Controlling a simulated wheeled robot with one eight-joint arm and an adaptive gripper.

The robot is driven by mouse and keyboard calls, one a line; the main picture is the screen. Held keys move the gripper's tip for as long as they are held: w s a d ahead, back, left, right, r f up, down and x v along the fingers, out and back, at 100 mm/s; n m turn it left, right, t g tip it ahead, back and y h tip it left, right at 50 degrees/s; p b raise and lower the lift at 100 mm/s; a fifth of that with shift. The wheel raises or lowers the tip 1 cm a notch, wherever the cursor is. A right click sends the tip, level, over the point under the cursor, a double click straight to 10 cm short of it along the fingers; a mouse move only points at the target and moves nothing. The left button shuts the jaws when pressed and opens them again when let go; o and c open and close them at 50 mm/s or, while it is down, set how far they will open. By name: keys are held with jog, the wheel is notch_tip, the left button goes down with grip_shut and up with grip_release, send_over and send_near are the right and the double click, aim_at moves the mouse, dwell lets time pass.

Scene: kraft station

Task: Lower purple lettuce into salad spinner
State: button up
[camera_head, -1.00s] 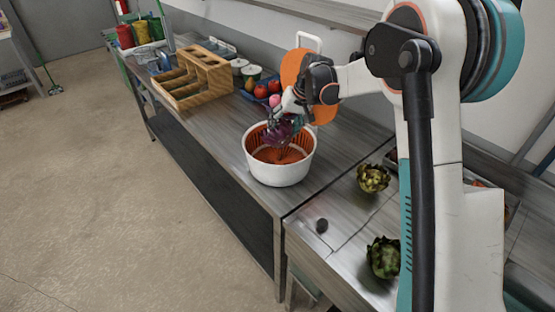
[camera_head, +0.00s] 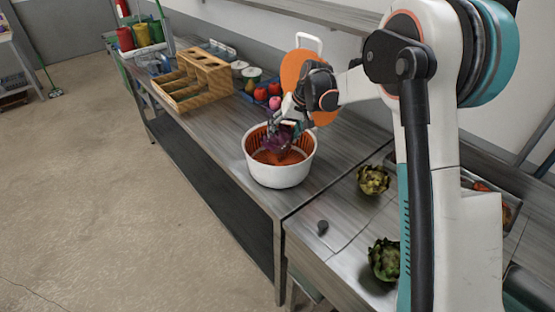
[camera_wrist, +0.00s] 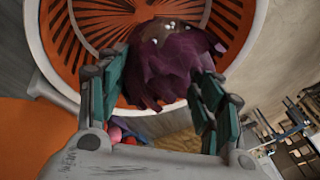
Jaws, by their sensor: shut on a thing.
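The purple lettuce (camera_head: 277,141) is held by my gripper (camera_head: 290,126), which is shut on it. In the wrist view the lettuce (camera_wrist: 172,66) sits between the two green-padded fingers of my gripper (camera_wrist: 155,88). The salad spinner (camera_head: 281,175) is a white bowl with an orange slotted basket, standing on the steel counter. The lettuce is over the basket opening, with its lower part seemingly within the rim. In the wrist view the spinner (camera_wrist: 258,50) lies behind the lettuce. I cannot tell whether the lettuce touches the basket.
An orange disc-shaped lid with a white handle (camera_head: 293,68) stands behind the spinner. A wooden rack (camera_head: 200,88), red fruit (camera_head: 261,94) and pots lie further back.

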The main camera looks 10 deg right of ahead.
jog(key=shift+f+b, duration=1.75)
jog(key=shift+f, duration=1.05)
dwell(1.4)
dwell(0.3)
jog(key=o, duration=1.2)
jog(key=shift+r, duration=0.1)
